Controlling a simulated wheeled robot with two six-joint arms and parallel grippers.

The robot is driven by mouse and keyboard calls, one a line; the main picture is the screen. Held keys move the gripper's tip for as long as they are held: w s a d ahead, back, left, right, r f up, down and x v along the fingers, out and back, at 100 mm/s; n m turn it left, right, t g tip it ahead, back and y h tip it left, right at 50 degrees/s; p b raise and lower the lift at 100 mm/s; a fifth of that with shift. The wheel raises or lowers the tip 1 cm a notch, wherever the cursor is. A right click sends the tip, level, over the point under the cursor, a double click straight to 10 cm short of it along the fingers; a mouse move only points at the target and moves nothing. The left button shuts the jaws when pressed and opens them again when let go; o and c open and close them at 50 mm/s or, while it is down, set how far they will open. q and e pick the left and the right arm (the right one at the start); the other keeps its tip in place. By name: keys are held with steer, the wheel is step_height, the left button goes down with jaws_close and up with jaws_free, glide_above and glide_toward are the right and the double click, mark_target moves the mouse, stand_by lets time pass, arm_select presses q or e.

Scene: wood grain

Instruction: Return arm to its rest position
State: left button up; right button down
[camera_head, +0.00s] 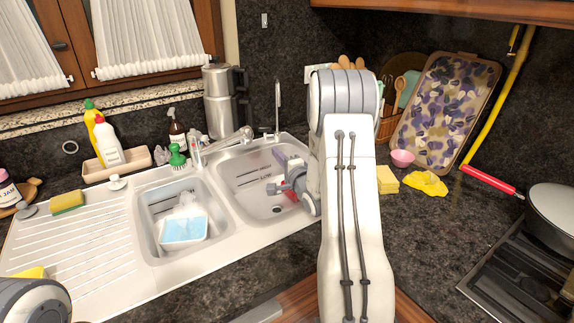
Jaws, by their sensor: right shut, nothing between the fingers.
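My right arm (350,215) rises from the bottom centre, bends at the top and reaches down toward the sink. My right gripper (273,188) is over the right basin (240,178), pointing left. Its fingers are shut with nothing between them, and the arm link hides part of it. A rounded grey and white part of my left arm (35,302) shows in the bottom left corner. The left gripper is out of view.
The left basin (150,215) holds a blue and white tub (184,231). A pan (553,212) is far right.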

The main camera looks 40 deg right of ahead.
steer(key=s, duration=0.4)
steer(key=w+a+f+n+g+y, duration=0.1)
steer(key=w+a+n+g+y, duration=0.15)
steer(key=a+n, duration=0.65)
steer(key=s+a+f+n+g+y, duration=0.1)
steer(key=s+a+n+g, duration=0.15)
steer(key=a, duration=0.55)
steer(key=s+a+f+n+g+y, duration=0.1)
steer(key=s+a+g, duration=0.2)
steer(key=a, duration=0.6)
steer(key=s+a+n+g, duration=0.5)
steer(key=s+a+n, duration=0.4)
steer(key=s, duration=0.4)
steer(key=s+a+n+g, duration=0.3)
steer(key=s+n, duration=0.3)
steer(key=s, duration=1)
steer(key=shift+a+r+g, duration=0.15)
steer(key=shift+r+g, duration=0.15)
steer(key=shift+g, duration=0.6)
